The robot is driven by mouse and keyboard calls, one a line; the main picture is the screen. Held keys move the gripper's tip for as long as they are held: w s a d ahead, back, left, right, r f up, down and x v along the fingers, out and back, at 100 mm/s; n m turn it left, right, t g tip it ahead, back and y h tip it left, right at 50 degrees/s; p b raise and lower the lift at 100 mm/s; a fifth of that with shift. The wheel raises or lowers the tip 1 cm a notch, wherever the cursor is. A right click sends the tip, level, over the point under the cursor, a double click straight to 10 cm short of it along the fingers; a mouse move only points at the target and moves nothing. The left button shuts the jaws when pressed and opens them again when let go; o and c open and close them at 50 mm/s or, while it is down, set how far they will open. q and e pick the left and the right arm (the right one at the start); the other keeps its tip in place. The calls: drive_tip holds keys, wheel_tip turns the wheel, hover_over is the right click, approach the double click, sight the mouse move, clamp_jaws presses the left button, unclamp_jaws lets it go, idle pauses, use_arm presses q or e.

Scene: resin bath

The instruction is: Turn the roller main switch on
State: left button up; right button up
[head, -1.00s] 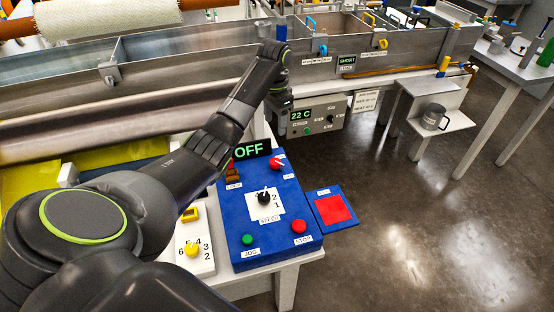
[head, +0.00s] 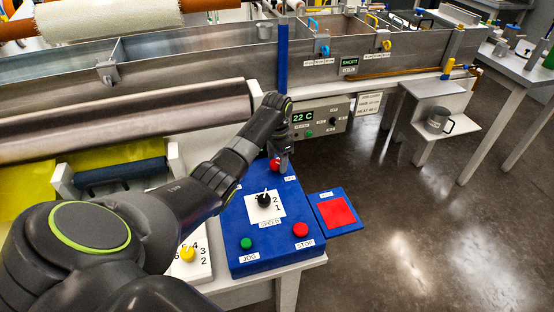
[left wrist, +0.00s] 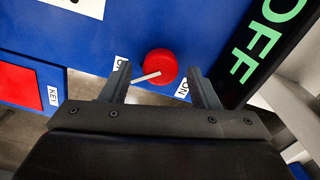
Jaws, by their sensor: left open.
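The roller main switch is a round red knob with a white pointer (left wrist: 160,65) on the blue control panel (head: 240,228). In the head view the knob (head: 275,165) sits at the panel's far right corner. In the left wrist view its pointer aims to the lower left, towards a partly hidden label, while the "ON" label (left wrist: 183,89) is on its other side. A display (left wrist: 270,40) beside it reads "OFF". My left gripper (left wrist: 160,82) is open, with one finger on each side of the knob; contact cannot be told. My right gripper is not in view.
The panel also carries a black speed dial (head: 264,200), a green JOG button (head: 246,243) and a red STOP button (head: 300,230). A red-topped key pad (head: 336,212) adjoins it. A control box (head: 322,118) reading 22 C and a steel roller (head: 120,125) stand behind.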

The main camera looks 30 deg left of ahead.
use_arm(q)
drive_tip(key=shift+f, duration=0.3)
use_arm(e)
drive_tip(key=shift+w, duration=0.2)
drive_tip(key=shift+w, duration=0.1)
